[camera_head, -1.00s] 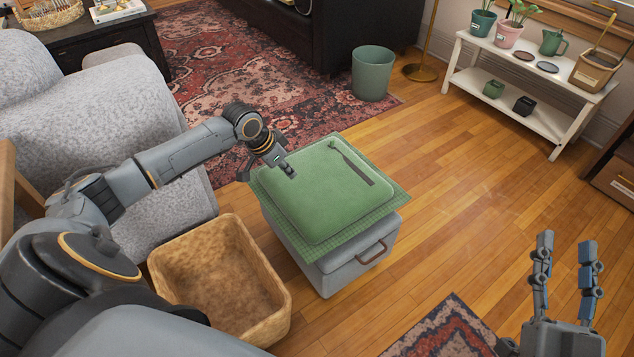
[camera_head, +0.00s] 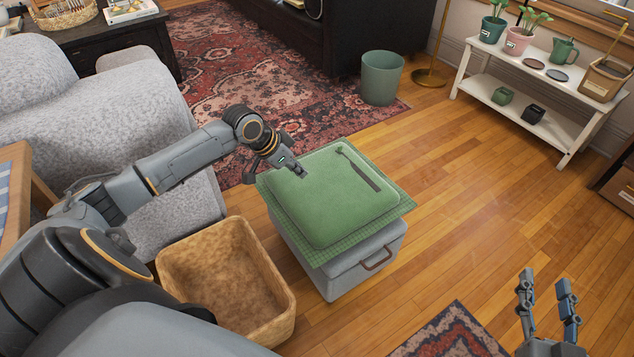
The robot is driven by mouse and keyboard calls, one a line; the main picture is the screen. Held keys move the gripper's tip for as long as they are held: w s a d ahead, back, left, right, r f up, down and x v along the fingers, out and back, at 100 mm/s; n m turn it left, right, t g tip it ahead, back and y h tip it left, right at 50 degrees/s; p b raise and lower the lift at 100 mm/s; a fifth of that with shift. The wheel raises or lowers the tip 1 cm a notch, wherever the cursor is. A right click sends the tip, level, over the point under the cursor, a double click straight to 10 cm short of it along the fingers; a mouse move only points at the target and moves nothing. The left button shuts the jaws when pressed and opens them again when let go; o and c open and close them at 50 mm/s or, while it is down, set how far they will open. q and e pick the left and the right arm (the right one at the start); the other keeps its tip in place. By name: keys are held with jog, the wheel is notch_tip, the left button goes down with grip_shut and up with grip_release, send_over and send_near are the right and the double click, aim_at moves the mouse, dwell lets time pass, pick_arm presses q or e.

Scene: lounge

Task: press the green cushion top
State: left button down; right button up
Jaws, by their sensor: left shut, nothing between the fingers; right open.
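The green cushion (camera_head: 325,205) lies flat on a green checked cloth (camera_head: 345,243) on top of a grey storage box (camera_head: 350,275) with a brown handle. A dark strap-like item (camera_head: 362,170) lies on the cushion's far right part. My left gripper (camera_head: 301,172) is shut and empty, its tip at the cushion's far left edge; I cannot tell whether it touches the surface. My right gripper (camera_head: 546,285) is open and empty at the lower right, over the floor and away from the cushion.
An empty wicker basket (camera_head: 232,270) stands left of the box. A grey armchair (camera_head: 110,130) is at the left. A green bin (camera_head: 381,78) stands behind, and a white plant shelf (camera_head: 530,75) at the back right. Wooden floor right of the box is clear.

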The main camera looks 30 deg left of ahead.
aim_at(324, 188)
pick_arm(q)
jog(key=s+a+r+t+p, duration=0.1)
jog(key=t+p, duration=0.1)
jog(key=p, duration=0.2)
jog(key=shift+s+a+t, duration=0.1)
jog(key=shift+s+t, duration=0.05)
jog(key=shift+t, duration=0.15)
pick_arm(e)
jog(key=s+d+f+g+h, duration=0.1)
jog(key=s+d+f+g, duration=0.2)
jog(key=s+f+g, duration=0.3)
jog(key=s+d+f+g+h, duration=0.2)
jog(key=s+d+f+g, duration=0.1)
jog(key=s+f+g, duration=0.3)
notch_tip(324, 188, down, 3)
jog(key=shift+s+r+m, duration=0.15)
jog(key=shift+s+m, duration=0.25)
jog(key=shift+s, duration=0.5)
